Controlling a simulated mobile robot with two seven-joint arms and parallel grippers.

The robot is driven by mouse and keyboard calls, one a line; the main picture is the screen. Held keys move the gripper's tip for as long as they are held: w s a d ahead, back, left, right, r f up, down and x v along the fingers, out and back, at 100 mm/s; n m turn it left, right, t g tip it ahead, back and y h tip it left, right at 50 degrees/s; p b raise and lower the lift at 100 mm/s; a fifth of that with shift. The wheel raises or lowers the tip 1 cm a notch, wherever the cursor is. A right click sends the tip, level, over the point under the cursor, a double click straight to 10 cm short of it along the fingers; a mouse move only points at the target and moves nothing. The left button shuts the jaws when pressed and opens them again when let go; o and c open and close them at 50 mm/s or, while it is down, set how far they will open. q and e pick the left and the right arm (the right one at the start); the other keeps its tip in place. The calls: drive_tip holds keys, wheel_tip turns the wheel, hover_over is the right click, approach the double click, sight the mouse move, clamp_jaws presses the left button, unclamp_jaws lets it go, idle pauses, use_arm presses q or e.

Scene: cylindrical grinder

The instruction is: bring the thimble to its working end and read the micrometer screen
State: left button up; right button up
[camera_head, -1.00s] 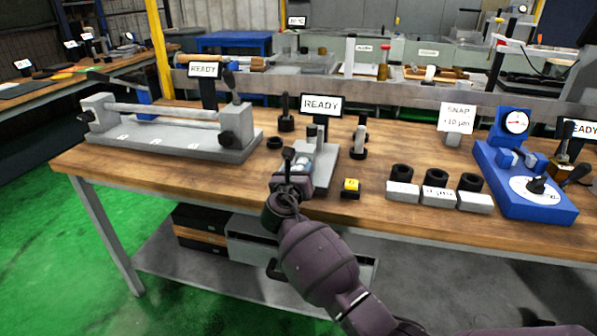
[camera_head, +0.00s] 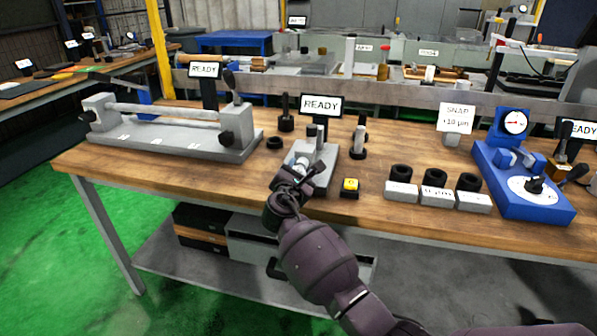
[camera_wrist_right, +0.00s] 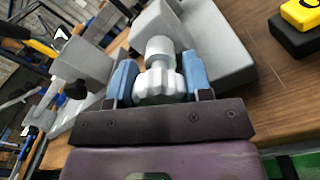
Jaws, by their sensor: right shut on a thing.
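The micrometer stand is a grey block (camera_head: 324,176) near the front edge of the bench, with a black screen (camera_head: 321,105) behind it reading READY. Its light grey ribbed thimble (camera_wrist_right: 160,86) sits between the blue finger pads of my right gripper (camera_wrist_right: 160,78) in the right wrist view. The gripper is shut on the thimble. In the head view my right gripper (camera_head: 297,178) is at the near end of the stand, rolled to one side, and the thimble is mostly hidden by it. My left gripper is not in view.
A black and yellow button box (camera_head: 349,188) stands just right of the stand. A long grey bench fixture (camera_head: 170,138) is at the left. The bench's front edge is close below.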

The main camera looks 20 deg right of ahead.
drive_tip(key=m, duration=0.3)
drive_tip(key=shift+f+m+b, duration=0.25)
drive_tip(key=shift+m+b, duration=0.05)
drive_tip(key=shift+m, duration=0.1)
drive_tip(key=m, duration=0.2)
drive_tip(key=shift+f+m+b, duration=0.1)
drive_tip(key=shift+m+b, duration=0.25)
drive_tip(key=shift+m, duration=0.05)
drive_tip(key=m+b, duration=0.1)
drive_tip(key=m, duration=0.2)
drive_tip(key=m+b, duration=0.1)
drive_tip(key=m, duration=0.2)
drive_tip(key=shift+f, duration=0.1)
drive_tip(key=m+b, duration=0.1)
drive_tip(key=m, duration=0.2)
drive_tip(key=shift+m, duration=0.4)
drive_tip(key=m+b, duration=0.1)
drive_tip(key=m, duration=0.1)
drive_tip(key=shift+m, duration=0.3)
drive_tip(key=shift+m+b, duration=0.65)
drive_tip(key=shift+m, duration=0.45)
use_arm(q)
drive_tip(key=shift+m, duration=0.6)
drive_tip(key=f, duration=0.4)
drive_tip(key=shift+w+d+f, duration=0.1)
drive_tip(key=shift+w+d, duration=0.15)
use_arm(e)
drive_tip(key=shift+r+m, duration=0.2)
drive_tip(key=shift+m, duration=0.2)
